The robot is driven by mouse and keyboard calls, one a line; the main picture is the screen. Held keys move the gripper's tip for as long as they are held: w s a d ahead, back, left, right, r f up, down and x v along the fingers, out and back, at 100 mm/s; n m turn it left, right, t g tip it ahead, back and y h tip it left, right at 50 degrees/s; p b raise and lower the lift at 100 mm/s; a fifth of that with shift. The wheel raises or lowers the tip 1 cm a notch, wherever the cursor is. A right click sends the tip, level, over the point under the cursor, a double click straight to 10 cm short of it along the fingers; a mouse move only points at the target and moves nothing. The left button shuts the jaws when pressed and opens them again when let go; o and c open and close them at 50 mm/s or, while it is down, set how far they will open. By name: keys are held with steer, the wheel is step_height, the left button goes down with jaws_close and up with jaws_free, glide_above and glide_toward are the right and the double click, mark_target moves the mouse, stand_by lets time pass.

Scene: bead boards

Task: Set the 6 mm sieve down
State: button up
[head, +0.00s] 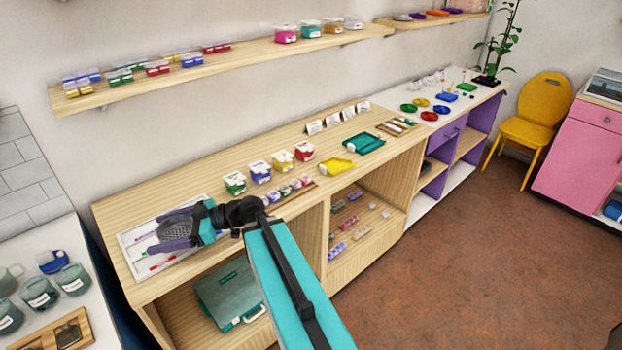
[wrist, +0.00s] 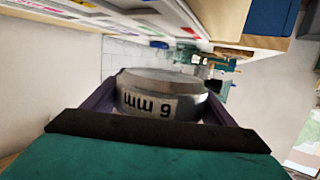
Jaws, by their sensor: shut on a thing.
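The 6 mm sieve (head: 182,227) is a round grey metal sieve with a mesh, held at the left end of the wooden counter. In the wrist view the sieve (wrist: 160,97) fills the space between the two purple fingers, and its "6 mm" label reads upside down. My gripper (head: 178,230) is shut on it, one finger on each side. In the head view the sieve is over a white panel (head: 128,240) with coloured marks. The sieve and fingers hide part of the panel. I cannot tell whether the sieve touches it.
Several lidded tubs stand behind and right, such as a green one (head: 235,183). A yellow scoop-like tray (head: 336,167) and a green tray (head: 358,144) lie further right. A wall shelf (head: 230,62) runs above. Mugs (head: 72,279) stand on a separate white surface at left.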

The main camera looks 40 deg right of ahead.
steer(key=shift+w+a, duration=0.15)
stand_by(0.3)
steer(key=shift+d+r, duration=0.1)
steer(key=shift+d, duration=0.2)
steer(key=d+m+t+p, duration=0.1)
steer(key=d, duration=0.2)
steer(key=d+t+h+p, duration=0.1)
steer(key=d, duration=0.2)
steer(key=d+r+m+h+p, duration=0.1)
steer(key=d, duration=0.3)
steer(key=shift+d+m+t+p, duration=0.1)
steer(key=shift+m+t+p, duration=0.2)
steer(key=shift+t, duration=0.1)
steer(key=s+d+m+t+h+p, duration=0.1)
steer(key=s+d+m+h+p, duration=0.2)
steer(key=d, duration=0.8)
steer(key=s+d+m+t+h+p, duration=0.1)
steer(key=s+d+m+h+p, duration=0.2)
steer(key=d, duration=0.8)
steer(key=s+d+m+t+h+p, duration=0.1)
steer(key=s+d+m+h+p, duration=0.2)
steer(key=s+d+h, duration=0.3)
steer(key=s+d+r, duration=0.1)
steer(key=s+d, duration=0.1)
steer(key=d, duration=0.3)
steer(key=shift+d+t+p, duration=0.15)
steer(key=shift+t+p, duration=0.2)
steer(key=shift+t, duration=0.05)
